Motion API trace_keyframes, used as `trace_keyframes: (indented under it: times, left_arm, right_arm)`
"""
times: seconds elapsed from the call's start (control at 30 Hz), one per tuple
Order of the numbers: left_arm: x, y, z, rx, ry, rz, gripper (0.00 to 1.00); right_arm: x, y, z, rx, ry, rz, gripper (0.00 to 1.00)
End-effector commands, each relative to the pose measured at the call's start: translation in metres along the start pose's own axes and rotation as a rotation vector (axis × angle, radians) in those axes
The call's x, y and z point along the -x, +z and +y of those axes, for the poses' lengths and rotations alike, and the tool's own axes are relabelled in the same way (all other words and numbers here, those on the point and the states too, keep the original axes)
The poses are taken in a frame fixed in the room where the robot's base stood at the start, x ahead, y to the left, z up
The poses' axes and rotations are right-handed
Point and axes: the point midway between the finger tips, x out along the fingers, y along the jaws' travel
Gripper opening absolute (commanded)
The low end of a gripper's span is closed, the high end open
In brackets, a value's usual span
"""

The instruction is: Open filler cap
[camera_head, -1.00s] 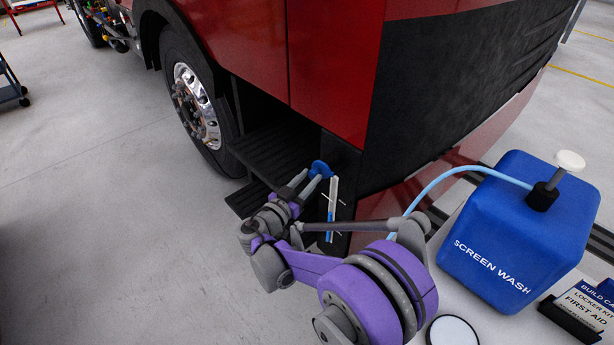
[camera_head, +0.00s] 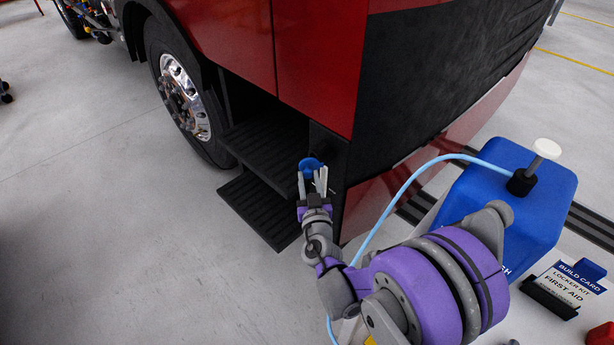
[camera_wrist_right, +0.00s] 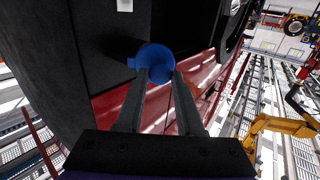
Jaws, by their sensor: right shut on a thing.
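The blue filler cap (camera_head: 311,165) sits at the dark lower corner panel of the red truck, beside the steps. It also shows in the right wrist view (camera_wrist_right: 154,60) as a round blue cap with a small tab on its left. My right gripper (camera_head: 313,180) reaches up to the cap, and in the wrist view its two fingers (camera_wrist_right: 160,78) lie against the cap, closed on it. The fingertips hide part of the cap's lower side. Whether the cap is seated or loose I cannot tell. My left gripper is not in view.
A blue screen wash container (camera_head: 520,205) with a light blue hose (camera_head: 400,190) stands at the right. A build card holder (camera_head: 567,285) lies in front of it. Black steps (camera_head: 262,205) and the front wheel (camera_head: 185,95) are left of the cap.

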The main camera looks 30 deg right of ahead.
Motion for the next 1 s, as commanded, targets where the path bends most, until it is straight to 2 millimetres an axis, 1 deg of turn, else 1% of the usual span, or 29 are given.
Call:
trace_keyframes:
  times: [0.2,0.7,0.73,0.87,1.0]
  left_arm:
    - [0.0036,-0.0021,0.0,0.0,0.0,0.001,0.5]
    - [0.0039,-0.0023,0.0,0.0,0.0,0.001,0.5]
    - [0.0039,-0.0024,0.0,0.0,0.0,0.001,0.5]
    - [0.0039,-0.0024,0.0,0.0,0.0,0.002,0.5]
    - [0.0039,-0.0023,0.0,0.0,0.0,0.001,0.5]
  right_arm:
    - [0.0005,-0.0008,0.0022,0.001,-0.028,0.002,0.0]
    - [0.0007,-0.0007,0.0024,0.001,-0.036,0.003,0.0]
    - [0.0007,-0.0007,0.0024,0.001,-0.036,0.003,0.42]
    - [0.0009,-0.0005,0.0024,0.001,-0.036,0.002,0.65]
    - [0.001,-0.0004,0.0023,0.0,-0.036,0.002,0.65]
